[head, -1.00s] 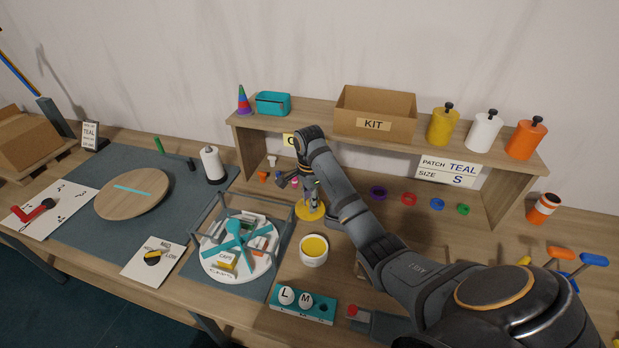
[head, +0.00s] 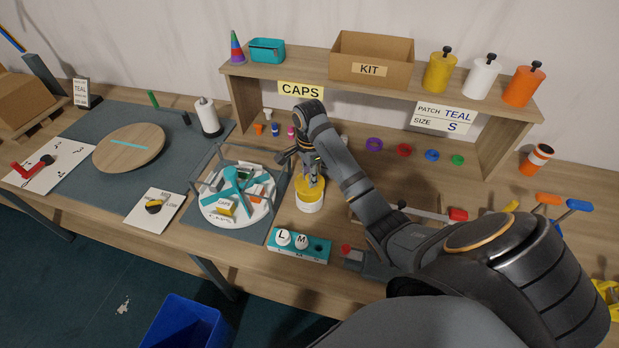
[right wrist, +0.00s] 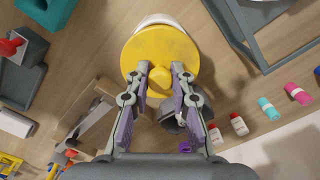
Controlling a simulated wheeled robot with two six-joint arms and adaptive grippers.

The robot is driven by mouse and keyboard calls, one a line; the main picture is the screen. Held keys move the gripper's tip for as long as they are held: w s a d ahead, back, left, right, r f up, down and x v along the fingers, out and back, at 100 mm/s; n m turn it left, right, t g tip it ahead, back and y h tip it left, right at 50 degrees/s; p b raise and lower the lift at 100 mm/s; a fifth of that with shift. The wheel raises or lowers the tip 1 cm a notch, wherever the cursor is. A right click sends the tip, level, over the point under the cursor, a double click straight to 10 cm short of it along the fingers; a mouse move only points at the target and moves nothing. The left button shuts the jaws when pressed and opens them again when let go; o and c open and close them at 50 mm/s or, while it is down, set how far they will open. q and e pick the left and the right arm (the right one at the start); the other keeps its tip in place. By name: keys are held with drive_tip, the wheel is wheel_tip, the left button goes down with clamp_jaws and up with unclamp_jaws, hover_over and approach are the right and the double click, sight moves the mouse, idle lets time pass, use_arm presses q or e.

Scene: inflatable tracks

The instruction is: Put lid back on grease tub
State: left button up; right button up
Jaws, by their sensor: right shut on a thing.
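The yellow round lid (head: 308,189) is at the top of the white grease tub (head: 309,207) and hides its opening. My right gripper (head: 314,179) is shut on the lid's knob, from above. In the right wrist view the yellow lid (right wrist: 160,46) fills the top middle, with its knob between the fingertips (right wrist: 160,78). A white strip of the tub (right wrist: 160,20) shows past the lid's far edge. I cannot tell whether the lid is seated or just above the rim. My left gripper is out of view.
A teal holder (head: 303,250) marked L and M stands in front of the tub. A round white tray in a grey frame (head: 238,204) is close to its left. The shelf with the KIT box (head: 371,70) stands behind. A blue bin (head: 185,325) is on the floor.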

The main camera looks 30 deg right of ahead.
wheel_tip(320, 180, down, 2)
drive_tip(key=shift+f+b, duration=0.1)
drive_tip(key=shift+b, duration=0.85)
drive_tip(key=shift+f+p, duration=0.1)
drive_tip(key=shift+p, duration=0.2)
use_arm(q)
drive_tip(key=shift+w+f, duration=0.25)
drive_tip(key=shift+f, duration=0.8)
use_arm(e)
drive_tip(key=shift+f, duration=0.7)
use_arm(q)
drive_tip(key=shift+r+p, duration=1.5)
use_arm(e)
drive_tip(key=shift+r, duration=0.1)
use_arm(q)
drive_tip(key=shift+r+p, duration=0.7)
use_arm(e)
drive_tip(key=shift+f, duration=0.2)
use_arm(q)
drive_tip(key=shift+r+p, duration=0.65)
drive_tip(key=shift+p, duration=0.05)
use_arm(e)
drive_tip(key=o, duration=1)
